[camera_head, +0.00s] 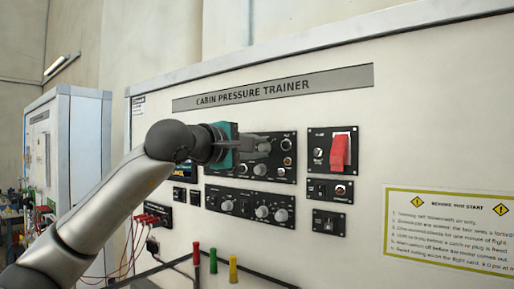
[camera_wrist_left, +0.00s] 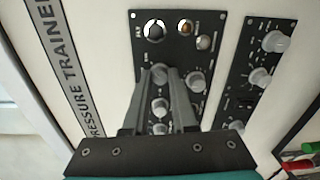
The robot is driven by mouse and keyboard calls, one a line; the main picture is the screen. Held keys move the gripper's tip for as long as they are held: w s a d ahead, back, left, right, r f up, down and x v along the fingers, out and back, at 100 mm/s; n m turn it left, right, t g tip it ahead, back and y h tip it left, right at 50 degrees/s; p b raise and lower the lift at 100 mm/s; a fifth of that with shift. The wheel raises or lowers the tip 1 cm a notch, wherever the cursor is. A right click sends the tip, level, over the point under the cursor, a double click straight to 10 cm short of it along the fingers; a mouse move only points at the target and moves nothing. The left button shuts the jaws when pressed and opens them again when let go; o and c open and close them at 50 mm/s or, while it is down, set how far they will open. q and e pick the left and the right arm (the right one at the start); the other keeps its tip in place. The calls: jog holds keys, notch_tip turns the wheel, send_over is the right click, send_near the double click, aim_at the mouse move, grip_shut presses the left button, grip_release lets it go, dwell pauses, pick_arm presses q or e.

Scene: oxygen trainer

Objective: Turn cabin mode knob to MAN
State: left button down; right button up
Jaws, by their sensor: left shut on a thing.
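The upper black control panel (camera_head: 284,178) carries several round grey knobs, and it also shows turned sideways in the left wrist view (camera_wrist_left: 190,122). My left gripper (camera_head: 264,147) reaches in front of this panel from the left. In the left wrist view its two grey fingers (camera_wrist_left: 159,72) are shut on a grey knob (camera_wrist_left: 160,74). The fingers hide much of that knob and the lettering around it. I cannot read its label or the MAN mark, nor tell which way its pointer faces. My right gripper is not in view.
A lower panel (camera_head: 244,193) with more knobs sits just below. At the right are a red guarded switch (camera_head: 341,151) and small switch panels (camera_head: 328,222). Red, green and yellow posts (camera_head: 213,261) stand at the front. Red leads (camera_head: 152,217) hang at the left.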

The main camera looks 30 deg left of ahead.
pick_arm(q)
jog(key=c, duration=0.7)
grip_release()
jog(key=s+b, duration=0.1)
jog(key=s, duration=0.4)
jog(key=s+b, duration=0.2)
jog(key=s, duration=0.3)
jog(key=s+a+b, duration=0.1)
jog(key=s+b, duration=0.1)
jog(key=s, duration=0.3)
jog(key=shift+s+r, duration=0.15)
jog(key=shift+r, duration=0.1)
